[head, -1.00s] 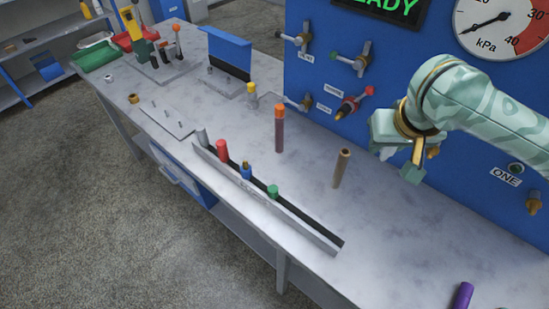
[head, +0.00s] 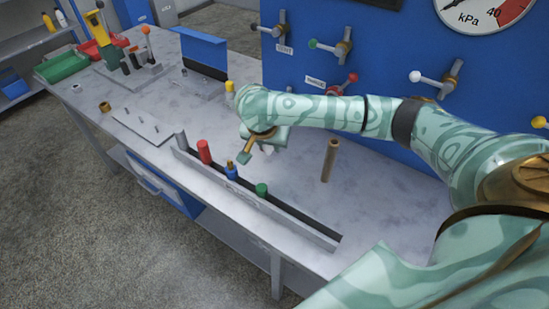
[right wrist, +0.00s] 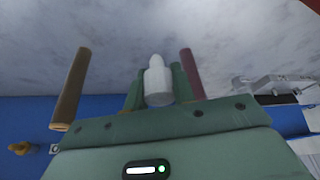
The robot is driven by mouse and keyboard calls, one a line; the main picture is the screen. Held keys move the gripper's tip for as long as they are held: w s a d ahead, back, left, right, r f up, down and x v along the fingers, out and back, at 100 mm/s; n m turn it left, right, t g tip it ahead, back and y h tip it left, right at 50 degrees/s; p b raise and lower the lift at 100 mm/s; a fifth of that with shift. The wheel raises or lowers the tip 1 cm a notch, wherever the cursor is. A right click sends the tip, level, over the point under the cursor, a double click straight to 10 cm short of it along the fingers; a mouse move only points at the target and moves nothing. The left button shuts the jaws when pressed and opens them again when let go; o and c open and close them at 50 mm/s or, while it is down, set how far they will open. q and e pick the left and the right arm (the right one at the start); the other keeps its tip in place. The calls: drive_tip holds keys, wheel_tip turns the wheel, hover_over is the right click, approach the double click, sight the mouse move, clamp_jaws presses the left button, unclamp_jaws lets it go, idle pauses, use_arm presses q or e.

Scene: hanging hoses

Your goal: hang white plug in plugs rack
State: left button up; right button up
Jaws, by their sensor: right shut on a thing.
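The white plug (right wrist: 157,82) is between the fingers of my right gripper (right wrist: 157,92) in the right wrist view, its narrow tip pointing away from the palm. In the head view my right gripper (head: 252,150) is above the bench, just behind the plugs rack (head: 300,222); the plug is mostly hidden there. The rack is a long grey rail holding a grey plug (head: 181,141), a red plug (head: 204,151), a blue plug (head: 231,171) and a green plug (head: 262,190). Its right-hand stretch beyond the green plug is bare. My left gripper is not in view.
A brown post (head: 330,162) stands upright right of my gripper. A dark red post (right wrist: 193,72) shows in the right wrist view. The blue panel (head: 300,75) with valve handles rises behind. A flat plate (head: 142,124) lies left of the rack.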

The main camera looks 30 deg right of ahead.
drive_tip(key=b, duration=0.6)
hover_over(279, 154)
drive_tip(key=s+a, duration=0.1)
drive_tip(key=a, duration=0.1)
drive_tip(key=f, duration=0.6)
drive_tip(key=shift+d+f, duration=0.2)
drive_tip(key=shift+f, duration=0.2)
drive_tip(key=f+b, duration=0.1)
drive_tip(key=f, duration=0.1)
drive_tip(key=f+b, duration=0.1)
drive_tip(key=shift+d+f+b, duration=0.2)
drive_tip(key=shift+f+b, duration=0.15)
drive_tip(key=shift+f, duration=0.05)
drive_tip(key=shift+r, duration=0.3)
use_arm(q)
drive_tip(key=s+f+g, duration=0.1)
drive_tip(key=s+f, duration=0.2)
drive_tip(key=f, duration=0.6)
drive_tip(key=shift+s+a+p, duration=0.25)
drive_tip(key=shift+p, duration=0.05)
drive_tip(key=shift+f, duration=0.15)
use_arm(e)
drive_tip(key=o, duration=1)
drive_tip(key=shift+f, duration=0.15)
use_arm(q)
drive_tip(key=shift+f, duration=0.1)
use_arm(e)
drive_tip(key=shift+w, duration=0.1)
